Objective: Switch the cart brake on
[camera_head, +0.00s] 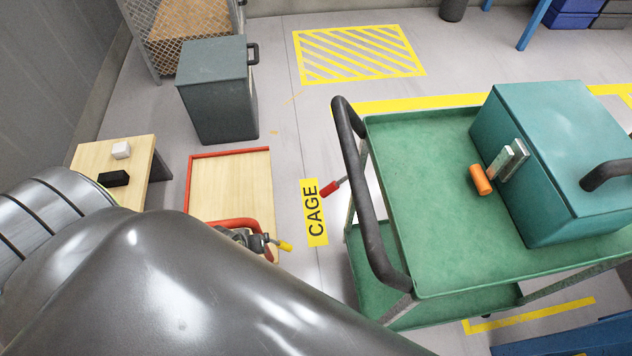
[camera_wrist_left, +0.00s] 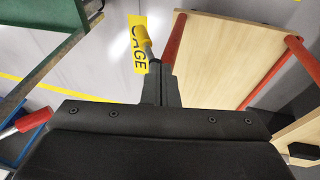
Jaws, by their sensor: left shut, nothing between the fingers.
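A lever with a yellow tip (camera_head: 285,246) is beside a low wooden platform with a red frame (camera_head: 264,165). In the left wrist view the yellow tip (camera_wrist_left: 146,38) shows on a metal rod. My left gripper (camera_head: 264,241) is shut and empty right at this rod. In the left wrist view its fingertips (camera_wrist_left: 158,72) overlap the rod's lower end; I cannot tell if they touch. A red-tipped lever (camera_head: 330,188) sticks out from the green cart (camera_head: 420,170), and shows at the left of the wrist view (camera_wrist_left: 34,120). My right gripper is not in view.
The green cart carries a teal box (camera_head: 545,110) and an orange cylinder (camera_head: 481,180); its black handle (camera_head: 375,225) faces the platform. A yellow CAGE label (camera_head: 314,212) lies on the floor between them. A grey cabinet (camera_head: 217,95) and small wooden table (camera_head: 140,150) stand left.

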